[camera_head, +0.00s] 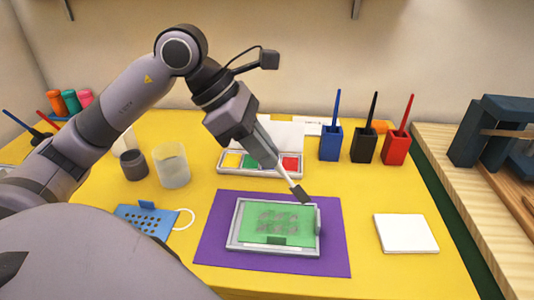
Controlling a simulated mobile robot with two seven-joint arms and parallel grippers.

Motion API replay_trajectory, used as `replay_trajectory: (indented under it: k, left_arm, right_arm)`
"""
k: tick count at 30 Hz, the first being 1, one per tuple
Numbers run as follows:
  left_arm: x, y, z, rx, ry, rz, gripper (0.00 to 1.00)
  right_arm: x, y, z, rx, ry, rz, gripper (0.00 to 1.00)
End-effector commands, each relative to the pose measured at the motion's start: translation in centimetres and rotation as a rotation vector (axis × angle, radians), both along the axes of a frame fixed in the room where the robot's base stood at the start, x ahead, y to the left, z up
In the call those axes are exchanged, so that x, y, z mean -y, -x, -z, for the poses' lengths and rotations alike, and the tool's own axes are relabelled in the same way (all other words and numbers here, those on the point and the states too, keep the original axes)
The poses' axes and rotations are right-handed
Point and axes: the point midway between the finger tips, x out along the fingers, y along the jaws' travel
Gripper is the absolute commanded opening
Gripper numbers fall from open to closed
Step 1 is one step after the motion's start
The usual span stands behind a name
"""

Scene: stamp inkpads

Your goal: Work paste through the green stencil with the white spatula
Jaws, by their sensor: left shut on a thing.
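My left gripper (268,158) is shut on the white spatula (286,178), which slants down to the right. The spatula's dark end is close to the far right corner of the framed green stencil (252,212); I cannot tell whether they touch. The stencil lies flat in a pale grey frame on a purple mat (213,235). Greyish patterned patches show in the middle of its green sheet. My right gripper is not in view.
Behind the stencil is an inkpad tray (222,170) with coloured pads. Blue, black and red holders (364,150) stand back right. A white block (405,233) lies right. A glass jar (172,166), a dark cup (133,165) and a blue perforated piece (147,220) are left.

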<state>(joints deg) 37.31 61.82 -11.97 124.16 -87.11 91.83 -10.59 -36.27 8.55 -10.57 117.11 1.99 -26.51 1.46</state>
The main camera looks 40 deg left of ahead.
Motion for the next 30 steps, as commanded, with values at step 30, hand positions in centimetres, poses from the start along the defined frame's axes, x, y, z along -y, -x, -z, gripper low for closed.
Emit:
replay_trajectory:
  k: [30]
  left_arm:
    - [-0.7, 0.1, -3.0, 0.001, 0.0, -0.001, 0.0]
  right_arm:
    - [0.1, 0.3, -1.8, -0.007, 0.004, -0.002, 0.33]
